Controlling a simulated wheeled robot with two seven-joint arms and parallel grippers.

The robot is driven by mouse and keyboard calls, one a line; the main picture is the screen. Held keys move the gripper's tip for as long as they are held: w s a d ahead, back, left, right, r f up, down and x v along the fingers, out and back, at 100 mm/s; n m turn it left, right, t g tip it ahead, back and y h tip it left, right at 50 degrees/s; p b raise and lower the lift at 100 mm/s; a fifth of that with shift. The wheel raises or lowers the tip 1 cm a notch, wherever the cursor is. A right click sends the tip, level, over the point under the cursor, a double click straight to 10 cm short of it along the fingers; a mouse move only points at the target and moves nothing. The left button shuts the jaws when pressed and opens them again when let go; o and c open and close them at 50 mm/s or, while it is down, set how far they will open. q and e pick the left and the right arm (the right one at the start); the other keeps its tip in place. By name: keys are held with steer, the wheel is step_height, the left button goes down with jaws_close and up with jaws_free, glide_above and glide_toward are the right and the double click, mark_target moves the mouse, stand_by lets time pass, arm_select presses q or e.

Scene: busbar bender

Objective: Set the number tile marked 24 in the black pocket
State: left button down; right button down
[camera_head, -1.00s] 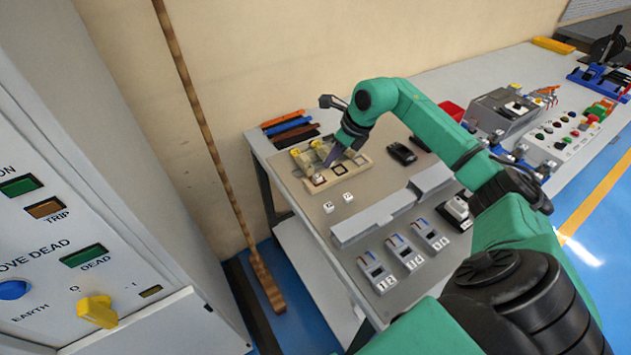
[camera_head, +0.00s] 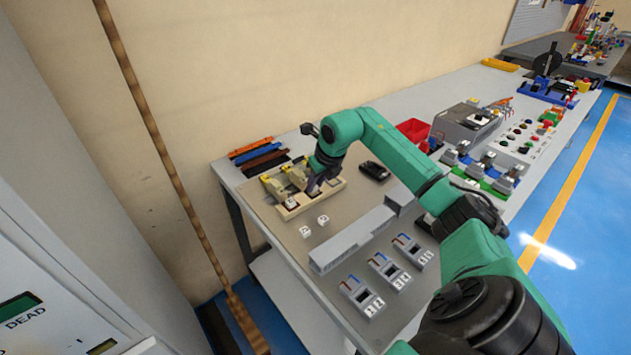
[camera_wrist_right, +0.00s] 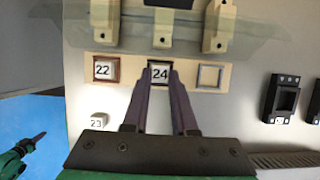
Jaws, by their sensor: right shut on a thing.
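The white tile marked 24 (camera_wrist_right: 160,75) is between the fingertips of my right gripper (camera_wrist_right: 160,78), which is shut on it. It lines up with the black-framed middle pocket (camera_wrist_right: 160,65) of a pale wooden board (camera_wrist_right: 131,70). I cannot tell whether it rests fully on the pocket floor. In the head view my right gripper (camera_head: 312,192) reaches down to the board (camera_head: 334,188) and hides the middle pocket. A tile marked 22 (camera_wrist_right: 103,69) lies in the brown-framed pocket to the left. The grey-framed pocket (camera_wrist_right: 210,76) to the right is empty.
Two loose white tiles (camera_head: 305,232) lie in front of the board; one is marked 23 (camera_wrist_right: 97,121). Clamp-like cream blocks (camera_wrist_right: 218,28) stand behind the board. A black device (camera_head: 374,171) is to the right, and a grey duct (camera_head: 350,240) runs in front.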

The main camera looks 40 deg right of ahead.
steer(key=shift+f, duration=0.15)
steer(key=c, duration=0.6)
jaws_free()
steer(key=shift+c, duration=0.2)
steer(key=v, duration=1.4)
steer(key=shift+s+r+b, duration=0.2)
steer(key=shift+b, duration=0.1)
steer(key=shift+a+f, duration=0.1)
